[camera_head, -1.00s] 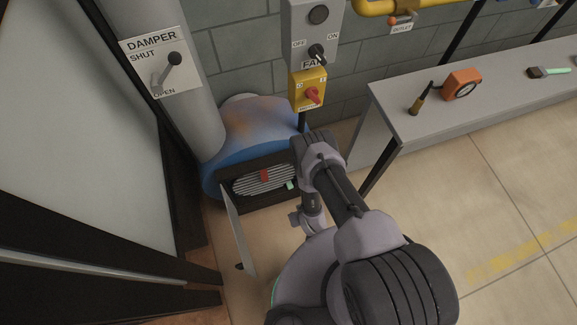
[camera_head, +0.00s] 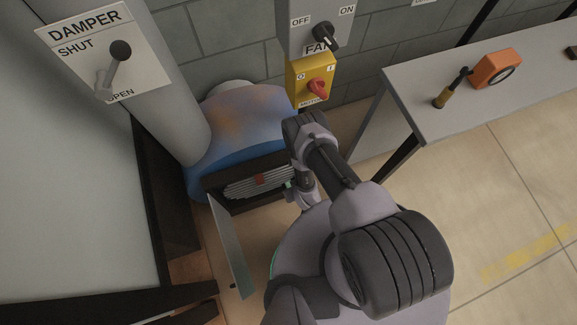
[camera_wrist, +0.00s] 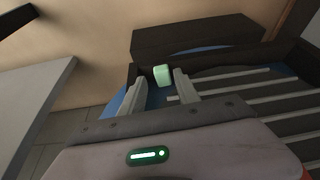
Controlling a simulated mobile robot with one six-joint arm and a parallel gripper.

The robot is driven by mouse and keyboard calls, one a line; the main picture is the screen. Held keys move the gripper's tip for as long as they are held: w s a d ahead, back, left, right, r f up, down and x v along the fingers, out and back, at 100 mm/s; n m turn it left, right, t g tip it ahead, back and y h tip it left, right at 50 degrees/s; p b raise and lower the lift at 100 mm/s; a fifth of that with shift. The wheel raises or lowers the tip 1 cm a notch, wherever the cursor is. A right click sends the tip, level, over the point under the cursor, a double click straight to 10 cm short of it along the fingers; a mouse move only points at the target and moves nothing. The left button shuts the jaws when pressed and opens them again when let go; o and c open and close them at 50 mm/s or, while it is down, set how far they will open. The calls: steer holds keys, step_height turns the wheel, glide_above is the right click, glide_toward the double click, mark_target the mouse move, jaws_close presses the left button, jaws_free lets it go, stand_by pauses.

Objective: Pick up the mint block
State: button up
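The mint block (camera_wrist: 162,75) is a small pale green cube at one end of a slatted grate (camera_wrist: 270,98) inside a dark frame. In the wrist view it lies just beyond my gripper (camera_wrist: 160,88), in line with the gap between the two fingers. The fingers are apart and nothing is held. In the head view a small part of the mint block (camera_head: 289,184) shows at the right end of the grate, beside my arm.
A grey bench (camera_head: 440,115) stands right, with a damper pipe (camera_head: 165,90) left and a yellow switch box (camera_head: 309,80) above.

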steer(key=b+x, duration=0.4)
steer(key=x, duration=0.1)
steer(key=shift+w+a+b, duration=0.1)
steer(key=shift+w+b, duration=0.05)
steer(key=shift+b, duration=0.15)
jaws_close()
steer(key=shift+r, duration=0.1)
